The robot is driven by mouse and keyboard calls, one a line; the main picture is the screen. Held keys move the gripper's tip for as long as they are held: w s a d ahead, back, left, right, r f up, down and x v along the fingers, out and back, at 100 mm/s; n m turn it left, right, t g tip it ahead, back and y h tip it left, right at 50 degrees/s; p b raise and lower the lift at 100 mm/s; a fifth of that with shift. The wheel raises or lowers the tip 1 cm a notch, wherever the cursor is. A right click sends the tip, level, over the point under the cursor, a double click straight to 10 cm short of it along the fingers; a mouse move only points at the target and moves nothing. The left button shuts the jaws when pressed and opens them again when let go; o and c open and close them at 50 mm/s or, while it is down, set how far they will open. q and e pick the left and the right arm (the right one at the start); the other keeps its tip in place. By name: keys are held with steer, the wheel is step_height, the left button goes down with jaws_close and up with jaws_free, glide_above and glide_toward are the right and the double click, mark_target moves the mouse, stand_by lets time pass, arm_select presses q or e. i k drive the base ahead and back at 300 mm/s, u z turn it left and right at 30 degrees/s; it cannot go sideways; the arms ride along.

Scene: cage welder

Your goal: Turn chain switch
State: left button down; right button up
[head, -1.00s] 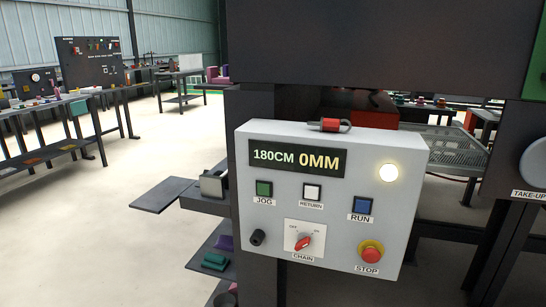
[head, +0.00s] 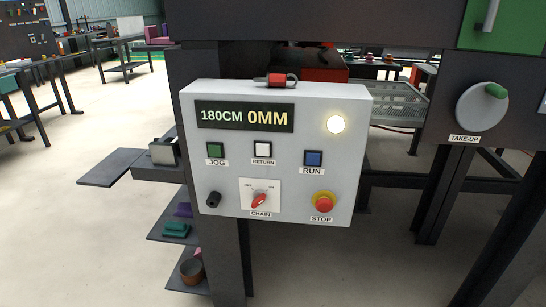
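The chain switch (head: 259,200) is a red rotary knob on a white plate (head: 249,187) marked OFF at left and ON at right, with a CHAIN label under it. The knob is tilted, its upper end leaning right; which mark it points to is too small to tell. It sits low on the grey control box (head: 350,167). The display (head: 245,117) reads 180CM 0MM. Neither of my grippers is in view.
The box also carries a green JOG button (head: 215,150), white RETURN button (head: 262,149), blue RUN button (head: 313,158), red STOP button (head: 323,204), lit lamp (head: 335,124) and black knob (head: 213,199). A TAKE-UP handwheel (head: 482,107) is at right. Floor at left is open.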

mark_target(259, 197)
steer(key=k, duration=0.5)
steer(key=u, duration=1.5)
steer(key=i, duration=1.3)
steer(key=z, duration=2)
